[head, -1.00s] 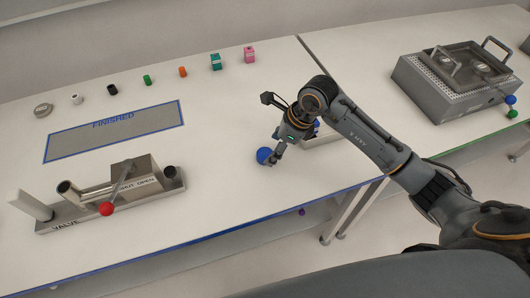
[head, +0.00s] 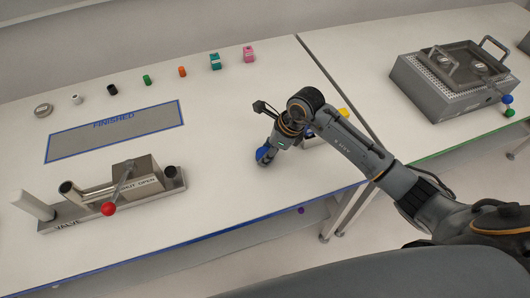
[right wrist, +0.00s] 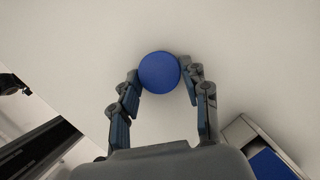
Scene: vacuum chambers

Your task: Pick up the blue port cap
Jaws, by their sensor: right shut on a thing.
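The blue port cap (head: 262,154) is near the middle of the white table, partly hidden by my right gripper (head: 266,158) in the head view. In the right wrist view the cap (right wrist: 159,72) is a round blue disc between the two fingertips of the right gripper (right wrist: 162,77). The fingers are shut on its left and right sides. I cannot tell whether the cap is touching the table or lifted clear. My left gripper is not in view.
A grey blue-edged mat marked FINISHED (head: 115,130) lies to the left. A metal valve (head: 108,195) with a red-knobbed lever (head: 109,208) stands at the front left. Several small coloured parts line the back. A metal chamber (head: 455,82) stands on the right table.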

